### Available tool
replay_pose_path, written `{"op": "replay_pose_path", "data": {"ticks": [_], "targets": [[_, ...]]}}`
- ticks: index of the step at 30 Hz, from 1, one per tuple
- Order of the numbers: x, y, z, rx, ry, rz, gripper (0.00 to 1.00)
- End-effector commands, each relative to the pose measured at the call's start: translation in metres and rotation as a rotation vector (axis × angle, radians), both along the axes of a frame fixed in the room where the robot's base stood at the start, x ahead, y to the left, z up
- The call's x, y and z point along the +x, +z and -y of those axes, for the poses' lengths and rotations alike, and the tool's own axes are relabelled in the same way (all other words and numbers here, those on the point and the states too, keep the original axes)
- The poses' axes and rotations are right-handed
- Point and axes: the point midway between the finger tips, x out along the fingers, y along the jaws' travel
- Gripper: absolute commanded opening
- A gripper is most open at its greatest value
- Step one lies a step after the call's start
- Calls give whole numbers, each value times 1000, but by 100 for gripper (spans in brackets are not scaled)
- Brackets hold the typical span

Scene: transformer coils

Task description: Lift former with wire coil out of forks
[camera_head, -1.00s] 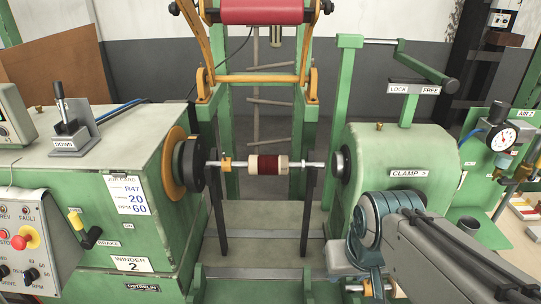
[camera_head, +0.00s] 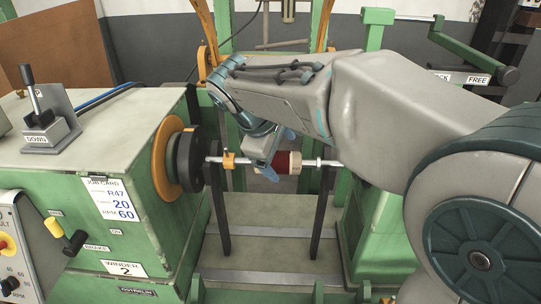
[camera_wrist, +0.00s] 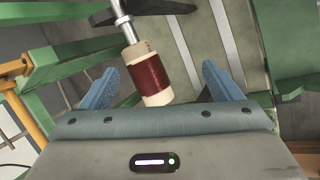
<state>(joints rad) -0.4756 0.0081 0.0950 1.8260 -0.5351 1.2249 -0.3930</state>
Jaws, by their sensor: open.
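The former with its dark red wire coil (camera_head: 288,163) sits on a horizontal metal shaft (camera_head: 329,163), held up by two dark upright forks (camera_head: 322,215). My gripper (camera_head: 270,155) is in front of and above the former's left part and hides some of it. In the wrist view the coil (camera_wrist: 146,77) and the former's pale end (camera_wrist: 158,99) lie between the two blue fingers of my gripper (camera_wrist: 161,88). The fingers are open, with a gap on both sides of the former. The shaft's far end runs up out of the wrist view.
The green winder (camera_head: 60,225) with its black faceplate (camera_head: 189,160) stands left of the shaft. An orange collar (camera_head: 229,161) sits on the shaft left of the former. A green tailstock (camera_head: 375,240) is at right, partly hidden by my arm. The floor between the forks is clear.

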Motion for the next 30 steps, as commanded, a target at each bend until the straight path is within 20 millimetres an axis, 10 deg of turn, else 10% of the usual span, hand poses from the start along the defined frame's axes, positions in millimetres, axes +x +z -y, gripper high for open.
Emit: {"op": "replay_pose_path", "data": {"ticks": [9,30], "targets": [[35,9,-78,-190,248,16,85],[77,-62,-44,-199,257,15,85]]}}
